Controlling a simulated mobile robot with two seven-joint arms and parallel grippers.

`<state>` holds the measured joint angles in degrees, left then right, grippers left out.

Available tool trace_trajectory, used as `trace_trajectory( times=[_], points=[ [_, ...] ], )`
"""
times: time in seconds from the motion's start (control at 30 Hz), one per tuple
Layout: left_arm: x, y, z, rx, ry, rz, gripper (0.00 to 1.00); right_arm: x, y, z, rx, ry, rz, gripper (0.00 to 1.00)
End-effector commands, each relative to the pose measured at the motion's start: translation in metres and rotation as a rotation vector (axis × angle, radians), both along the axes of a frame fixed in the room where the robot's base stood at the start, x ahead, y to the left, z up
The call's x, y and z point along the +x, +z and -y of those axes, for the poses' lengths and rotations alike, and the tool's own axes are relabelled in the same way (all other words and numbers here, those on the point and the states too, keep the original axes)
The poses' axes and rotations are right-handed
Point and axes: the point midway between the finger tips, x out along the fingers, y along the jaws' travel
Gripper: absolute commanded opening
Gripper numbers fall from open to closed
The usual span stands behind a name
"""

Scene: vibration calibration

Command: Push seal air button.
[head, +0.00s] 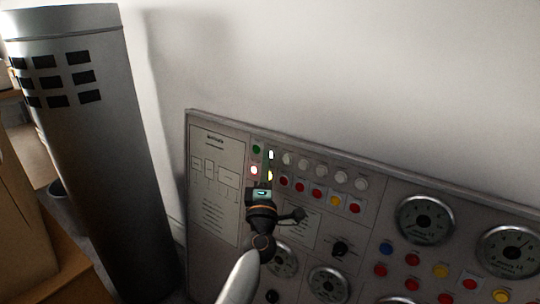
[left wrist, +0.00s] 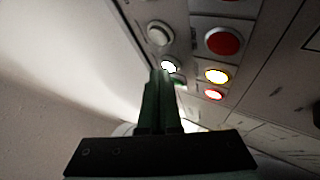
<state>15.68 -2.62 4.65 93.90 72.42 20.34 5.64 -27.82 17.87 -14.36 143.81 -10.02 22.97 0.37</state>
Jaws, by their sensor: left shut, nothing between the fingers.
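A control panel (head: 205,251) with several buttons stands against the wall in the head view. Its upper left group has a green button (head: 256,149), a lit white light (head: 271,155), a lit red light (head: 254,170) and a lit yellow light (head: 269,175). The labels are too small to read, so I cannot tell which is the seal air button. My left gripper (head: 262,189) is just below this group, shut and empty. In the left wrist view its fingers (left wrist: 160,75) end close to the lit white light (left wrist: 169,66); contact is unclear. They partly hide a green button (left wrist: 179,81).
Rows of white and red buttons (head: 300,184) continue right of the gripper. Several gauges (head: 425,219), a black knob (head: 340,248) and more buttons fill the panel's lower right. A large grey cylinder (head: 100,150) stands at left. Blank wall lies above the panel.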

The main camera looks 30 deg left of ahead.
Motion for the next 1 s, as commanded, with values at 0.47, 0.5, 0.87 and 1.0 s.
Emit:
trace_trajectory(
  times=[0.47,0.5,0.87,1.0],
  points=[
    [0.005,0.0,0.001,0.0,0.0,0.001,0.0,0.0,-0.002,0.0,0.0,0.0,0.0,0.0],
    [0.005,0.0,0.001,0.0,0.0,0.001,0.0,0.0,-0.002,0.0,0.0,0.0,0.0,0.0],
    [0.0,0.001,0.0,0.0,-0.001,-0.001,0.0,0.0,0.004,0.0,0.0,0.0,-0.001,0.0],
    [-0.008,0.003,0.0,0.0,-0.001,-0.001,0.0,0.0,0.009,0.0,0.0,0.0,-0.001,0.0]
  ],
)
